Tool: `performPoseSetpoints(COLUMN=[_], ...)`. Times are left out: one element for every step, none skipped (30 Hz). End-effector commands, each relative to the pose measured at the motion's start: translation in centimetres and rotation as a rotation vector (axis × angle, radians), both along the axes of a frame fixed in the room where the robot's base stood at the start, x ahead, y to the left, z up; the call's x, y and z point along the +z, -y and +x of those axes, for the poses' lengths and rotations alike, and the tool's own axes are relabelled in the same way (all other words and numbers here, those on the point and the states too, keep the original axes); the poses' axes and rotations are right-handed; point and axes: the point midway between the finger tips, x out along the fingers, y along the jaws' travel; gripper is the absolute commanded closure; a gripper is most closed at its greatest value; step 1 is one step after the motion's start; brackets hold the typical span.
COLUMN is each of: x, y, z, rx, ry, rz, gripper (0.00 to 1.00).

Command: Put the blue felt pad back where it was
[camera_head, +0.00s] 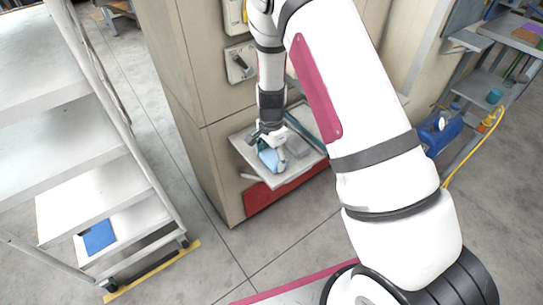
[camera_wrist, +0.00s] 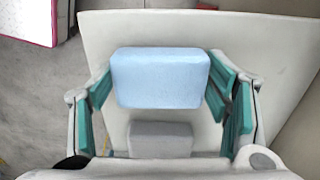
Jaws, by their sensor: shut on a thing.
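The blue felt pad, a pale blue block with rounded edges, sits between the teal fingers of my gripper (camera_wrist: 160,90) in the wrist view. The blue felt pad (camera_wrist: 160,76) spans the gap between them. In the head view my gripper (camera_head: 268,142) points down over a pale tray (camera_head: 250,152) on the front of the beige cabinet, with the pale blue pad (camera_head: 268,158) below it. Whether the pad touches the tray I cannot tell. A grey block (camera_wrist: 160,138) lies nearer the wrist, apart from the pad.
Beige cabinet (camera_head: 185,110) stands behind the tray, with a red panel (camera_head: 262,200) below. White steps (camera_head: 70,205) at the left hold a flat deep blue square (camera_head: 98,236). A blue machine (camera_head: 438,130) stands at the right. The floor between steps and cabinet is clear.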

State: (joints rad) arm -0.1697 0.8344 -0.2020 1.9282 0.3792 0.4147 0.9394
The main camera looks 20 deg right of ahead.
Motion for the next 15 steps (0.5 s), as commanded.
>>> performPoseSetpoints(x=[0.02, 0.0, -0.06, -0.15, -0.26, -0.39, -0.31, -0.29, -0.28, -0.28, -0.27, -0.27, -0.27, -0.27, -0.27], y=[0.0, 0.02, 0.02, 0.02, 0.02, 0.03, 0.02, 0.02, 0.02, 0.02, 0.02, 0.02, 0.02, 0.02, 0.02], z=[-0.01, -0.02, -0.02, -0.02, -0.02, -0.01, -0.03, -0.03, -0.03, -0.03, -0.03, -0.03, -0.03, -0.03, -0.03], rx=[0.0, 0.0, 0.0, 0.0, 0.0, 0.0, 0.0, 0.0, 0.0, 0.0, 0.0, 0.0, 0.0, 0.0, 0.0], ry=[0.0, 0.0, -0.001, -0.001, -0.001, -0.001, -0.001, -0.001, -0.001, -0.001, -0.001, -0.001, -0.001, -0.001, -0.001], rz=[0.0, 0.0, 0.0, 0.0, 0.0, 0.0, 0.0, 0.0, 0.0, 0.0, 0.0, 0.0, 0.0, 0.0, 0.0], gripper=[0.6, 0.6, 0.6, 0.6, 0.6, 0.6, 0.23, 0.16, 0.1, 0.1, 0.1, 0.1, 0.1, 0.1, 0.1])
